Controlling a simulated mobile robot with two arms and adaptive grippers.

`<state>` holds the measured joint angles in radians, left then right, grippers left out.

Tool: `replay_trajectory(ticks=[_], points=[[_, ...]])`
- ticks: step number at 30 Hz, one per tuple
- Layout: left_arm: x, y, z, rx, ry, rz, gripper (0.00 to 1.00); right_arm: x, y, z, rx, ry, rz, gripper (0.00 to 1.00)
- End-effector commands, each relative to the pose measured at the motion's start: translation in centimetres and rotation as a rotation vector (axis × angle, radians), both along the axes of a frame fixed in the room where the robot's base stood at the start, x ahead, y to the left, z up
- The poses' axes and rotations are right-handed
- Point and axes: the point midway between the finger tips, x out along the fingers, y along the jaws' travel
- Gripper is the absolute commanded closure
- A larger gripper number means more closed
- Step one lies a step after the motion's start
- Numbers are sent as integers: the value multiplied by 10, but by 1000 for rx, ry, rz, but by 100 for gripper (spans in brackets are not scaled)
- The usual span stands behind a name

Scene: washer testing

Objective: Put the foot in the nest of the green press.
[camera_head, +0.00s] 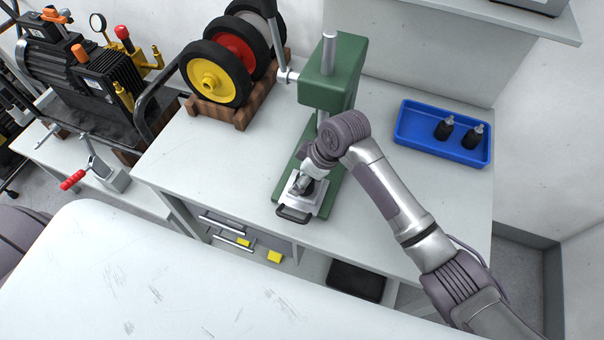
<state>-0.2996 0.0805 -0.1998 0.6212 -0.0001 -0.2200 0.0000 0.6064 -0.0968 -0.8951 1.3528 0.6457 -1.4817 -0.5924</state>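The green press (333,75) stands on the light bench, with its silver nest plate (318,206) and a dark handle at the front of its base. My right gripper (301,186) points down over the nest plate, below the press head. Its fingers are small and partly hidden by my own wrist, so I cannot tell whether it is open or shut, or whether a foot is between them or in the nest. Two black feet with metal studs, a left one (443,129) and a right one (472,137), stand upright in the blue tray (412,138). My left gripper is out of view.
Yellow, red and grey wheels (215,78) stand in a wooden rack left of the press. A pump (85,65) and a red-handled clamp (100,172) are farther left. The white surface (180,275) in front is clear. Bench space around the tray is free.

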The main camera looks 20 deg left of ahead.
Motion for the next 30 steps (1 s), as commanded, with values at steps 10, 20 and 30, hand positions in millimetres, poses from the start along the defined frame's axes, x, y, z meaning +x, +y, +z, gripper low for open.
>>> replay_trajectory(ticks=[10, 20, 30], points=[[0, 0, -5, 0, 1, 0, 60, 1, -14, 39, 3, -6, 1, 30], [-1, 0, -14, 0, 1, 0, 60, 0, -39, 99, 2, -3, 1, 30], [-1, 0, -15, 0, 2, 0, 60, -1, -46, 115, 1, 1, 1, 30]])
